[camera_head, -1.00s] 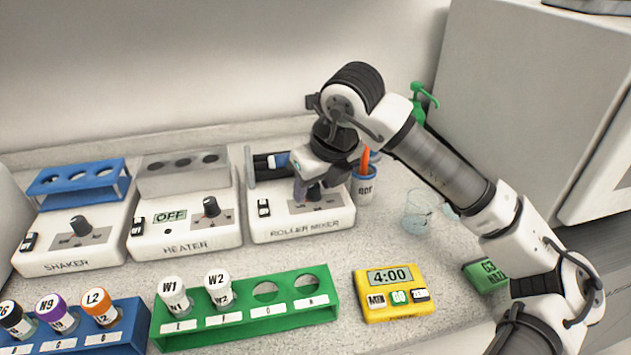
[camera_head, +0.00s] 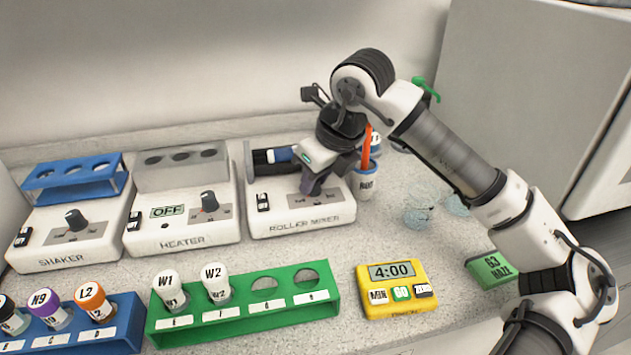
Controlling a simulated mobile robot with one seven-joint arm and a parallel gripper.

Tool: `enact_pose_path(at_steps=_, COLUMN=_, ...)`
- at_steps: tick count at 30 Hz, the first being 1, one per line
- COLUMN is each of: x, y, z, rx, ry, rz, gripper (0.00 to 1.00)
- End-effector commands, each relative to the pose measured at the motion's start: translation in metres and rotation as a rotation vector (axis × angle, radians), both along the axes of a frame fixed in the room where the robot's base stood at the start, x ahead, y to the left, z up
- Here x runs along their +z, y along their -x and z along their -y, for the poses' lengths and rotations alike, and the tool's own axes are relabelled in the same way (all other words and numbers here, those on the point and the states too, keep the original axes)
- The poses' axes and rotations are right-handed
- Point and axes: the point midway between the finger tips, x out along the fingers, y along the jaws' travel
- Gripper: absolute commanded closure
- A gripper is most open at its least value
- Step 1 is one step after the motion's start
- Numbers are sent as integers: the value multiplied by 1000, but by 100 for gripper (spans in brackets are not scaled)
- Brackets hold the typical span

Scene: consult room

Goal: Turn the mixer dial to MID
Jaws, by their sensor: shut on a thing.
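The roller mixer (camera_head: 300,224) is a white box at the back of the counter, with a rocker switch (camera_head: 263,202) at its front left and a grey dial plate (camera_head: 325,198). My gripper (camera_head: 311,188) points down over the dial plate. Its dark fingers are shut at the dial's place and hide the dial, so I cannot read its setting. A tube with a blue band (camera_head: 282,155) lies on the rollers behind my gripper.
The heater (camera_head: 185,236) and shaker (camera_head: 75,255) stand left of the mixer. A green rack (camera_head: 250,311) and yellow timer (camera_head: 396,308) are in front. A labelled cup (camera_head: 367,186) with an orange item stands close right of my gripper.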

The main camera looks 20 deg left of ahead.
Motion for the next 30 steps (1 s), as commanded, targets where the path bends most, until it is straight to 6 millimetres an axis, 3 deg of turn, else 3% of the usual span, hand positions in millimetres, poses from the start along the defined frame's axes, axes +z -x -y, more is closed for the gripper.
enact_pose_path(at_steps=18, x=0, y=-4, z=0, rx=563, ry=-1, rz=-3, gripper=97)
enact_pose_path(at_steps=30, x=0, y=-5, z=0, rx=796, ry=0, rz=-2, gripper=97)
